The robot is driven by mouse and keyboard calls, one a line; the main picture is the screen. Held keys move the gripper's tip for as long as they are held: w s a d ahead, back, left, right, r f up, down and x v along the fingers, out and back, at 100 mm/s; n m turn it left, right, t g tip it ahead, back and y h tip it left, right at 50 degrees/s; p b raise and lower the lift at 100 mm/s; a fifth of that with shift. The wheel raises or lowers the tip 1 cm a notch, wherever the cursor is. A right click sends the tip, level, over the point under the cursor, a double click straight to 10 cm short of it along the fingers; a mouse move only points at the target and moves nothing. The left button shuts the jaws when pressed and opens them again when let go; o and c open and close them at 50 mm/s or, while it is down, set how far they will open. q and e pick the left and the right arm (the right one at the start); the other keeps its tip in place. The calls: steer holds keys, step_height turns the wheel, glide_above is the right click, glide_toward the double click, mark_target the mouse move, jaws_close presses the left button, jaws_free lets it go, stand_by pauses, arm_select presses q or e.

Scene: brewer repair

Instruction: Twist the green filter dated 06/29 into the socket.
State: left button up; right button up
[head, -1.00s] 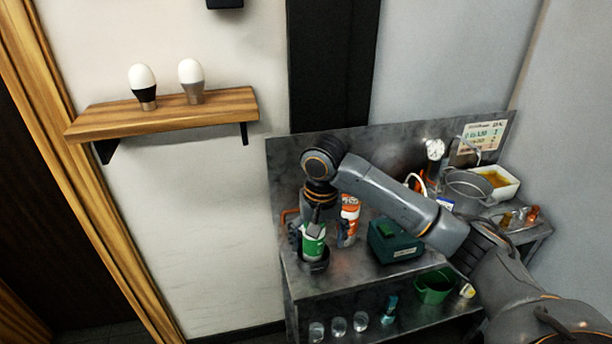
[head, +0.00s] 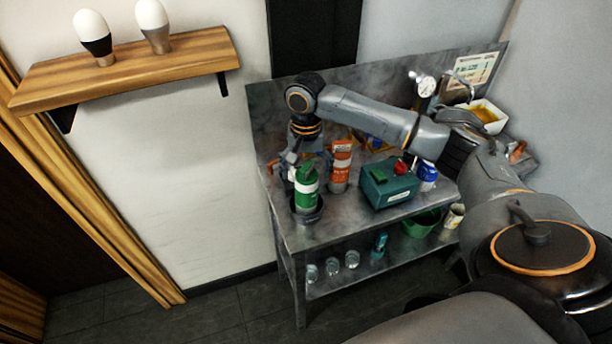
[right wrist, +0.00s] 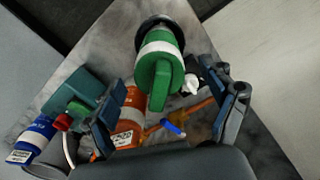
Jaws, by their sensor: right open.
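The green filter (head: 306,190), with a white band, stands upright in the dark round socket (head: 307,214) at the bench's left front corner. Any date on it is not readable. My right gripper (head: 291,166) is just behind and above the filter in the head view, apart from it as far as I can see. The right wrist view shows the filter's green grip end (right wrist: 160,80) pointing toward me between the spread fingers, which hold nothing. The socket rim (right wrist: 157,22) shows beyond it. Whether the filter is fully locked cannot be told. My left gripper is not in view.
An orange canister (head: 341,165) stands close right of the filter. A teal box (head: 389,186) with a red knob and a blue-white can (head: 428,174) are farther right. Glasses and a green tub (head: 421,223) sit on the lower shelf. Floor left of the bench is clear.

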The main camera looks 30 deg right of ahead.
step_height(320, 180, down, 2)
steer(key=shift+s+f, duration=0.1)
steer(key=shift+s, duration=0.05)
steer(key=shift+f, duration=0.65)
steer(key=c, duration=1.3)
steer(key=o, duration=0.6)
steer(key=c, duration=0.5)
steer(key=shift+r+n+p, duration=0.2)
steer(key=shift+n+p, duration=0.2)
steer(key=shift+p, duration=0.35)
steer(key=n+p, duration=0.3)
steer(key=n, duration=0.1)
steer(key=shift+s+r, duration=0.1)
steer(key=shift+d+n+p, duration=0.1)
steer(key=shift+n+p, duration=0.75)
steer(key=shift+n, duration=0.35)
arm_select(q)
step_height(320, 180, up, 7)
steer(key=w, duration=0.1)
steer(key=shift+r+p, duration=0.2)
steer(key=shift+p, duration=0.2)
arm_select(e)
steer(key=shift+f+n, duration=0.25)
steer(key=shift+n, duration=1.25)
